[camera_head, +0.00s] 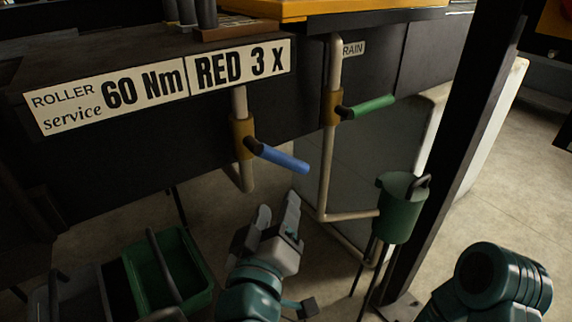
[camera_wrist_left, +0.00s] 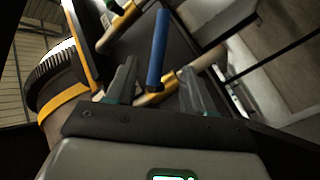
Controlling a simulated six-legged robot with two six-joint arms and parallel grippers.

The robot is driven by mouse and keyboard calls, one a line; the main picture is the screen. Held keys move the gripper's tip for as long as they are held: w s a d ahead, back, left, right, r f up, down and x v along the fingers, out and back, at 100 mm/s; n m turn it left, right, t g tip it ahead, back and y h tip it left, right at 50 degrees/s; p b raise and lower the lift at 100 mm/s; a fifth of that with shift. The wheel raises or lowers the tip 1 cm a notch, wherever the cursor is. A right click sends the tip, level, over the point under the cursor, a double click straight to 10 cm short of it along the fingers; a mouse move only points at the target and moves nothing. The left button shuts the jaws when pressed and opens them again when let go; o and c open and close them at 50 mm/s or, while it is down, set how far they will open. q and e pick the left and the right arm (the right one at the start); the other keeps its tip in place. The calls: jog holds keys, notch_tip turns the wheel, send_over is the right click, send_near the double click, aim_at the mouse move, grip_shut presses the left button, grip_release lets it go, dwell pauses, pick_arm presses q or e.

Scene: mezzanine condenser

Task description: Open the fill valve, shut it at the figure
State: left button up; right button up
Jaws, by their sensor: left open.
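A blue lever handle (camera_head: 278,158) sits on a brass valve body (camera_head: 243,137) on a pale pipe below the dark bench edge. It slants down to the right. No fill label is readable beside it. A green lever handle (camera_head: 366,107) sits on a second pipe, under a partly hidden label reading "RAIN" (camera_head: 354,48). My left gripper (camera_head: 277,212) is open and empty, below the blue handle and apart from it in the head view. In the left wrist view the blue handle (camera_wrist_left: 157,48) shows beyond and between the open fingers (camera_wrist_left: 158,88). My right gripper is out of view.
Signs read "ROLLER service 60 Nm" (camera_head: 108,100) and "RED 3 X" (camera_head: 240,69). A dark post (camera_head: 455,140) rises at right. A green crate (camera_head: 197,262) is at lower left.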

aim_at(288, 167)
pick_arm(q)
jog(key=w, duration=0.4)
jog(key=w+d, duration=0.1)
jog(key=w, duration=0.4)
jog(key=w+d, duration=0.1)
jog(key=w, duration=0.4)
jog(key=shift+d, duration=0.2)
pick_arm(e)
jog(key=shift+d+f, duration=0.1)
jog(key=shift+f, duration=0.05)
pick_arm(q)
jog(key=shift+s, duration=0.1)
